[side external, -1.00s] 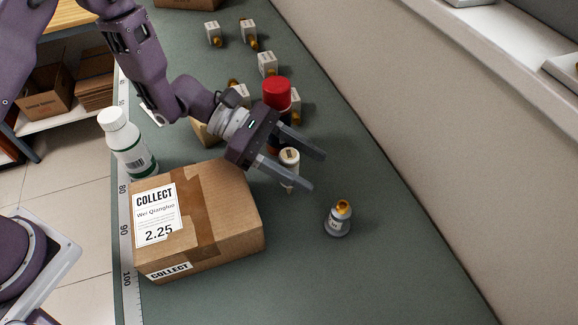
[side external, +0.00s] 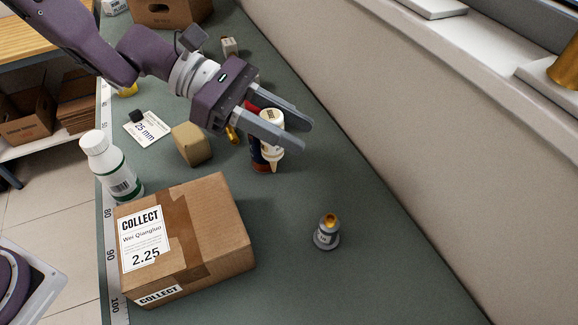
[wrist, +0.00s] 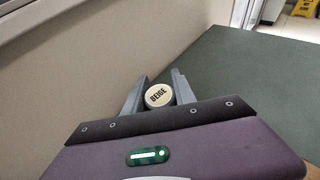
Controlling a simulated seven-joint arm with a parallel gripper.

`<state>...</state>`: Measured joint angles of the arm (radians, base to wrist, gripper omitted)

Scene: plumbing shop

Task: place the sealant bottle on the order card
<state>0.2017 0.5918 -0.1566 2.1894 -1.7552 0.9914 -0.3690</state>
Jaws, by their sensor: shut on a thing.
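My gripper (side external: 303,138) is shut on the sealant bottle (side external: 272,145), a pale bottle held with its round end up and its narrow tip down. In the wrist view, the bottle's round end reads "BEIGE" (wrist: 158,95) between the fingers (wrist: 160,92). The side view does not settle whether its tip touches the counter. A white card marked "25 mm" (side external: 146,132), likely the order card, lies flat at left, behind the cardboard box and apart from the gripper. A small dark object (side external: 137,116) sits at its upper edge.
A taped "COLLECT" box (side external: 225,215) stands at front left, with a white green-banded bottle (side external: 112,165) beside it. A tan block (side external: 192,145) stands right of the card. A dark red-topped container (side external: 256,158) is partly hidden behind the held bottle.

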